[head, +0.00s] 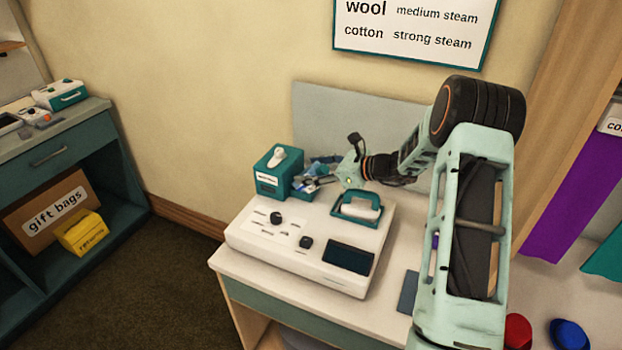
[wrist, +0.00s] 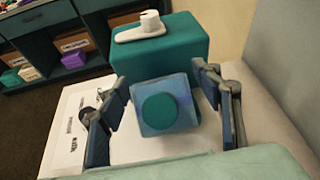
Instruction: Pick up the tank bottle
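The tank bottle is a bluish, see-through block with a round teal cap (wrist: 165,108). In the wrist view it stands in front of the teal box (wrist: 180,47), which has a white lever (wrist: 142,27) on top. My gripper (wrist: 162,88) is open, with one finger on each side of the bottle and small gaps showing. In the head view my gripper (head: 318,177) is just right of the teal box (head: 270,182), low over the back of the white machine. There the bottle is mostly hidden by the fingers.
The white machine (head: 270,241) has knobs, a dark panel (head: 348,257) and a white iron-like piece in a teal cradle (head: 357,208) right of my gripper. A grey backboard (head: 340,112) stands behind. A teal cabinet (head: 52,150) is at far left.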

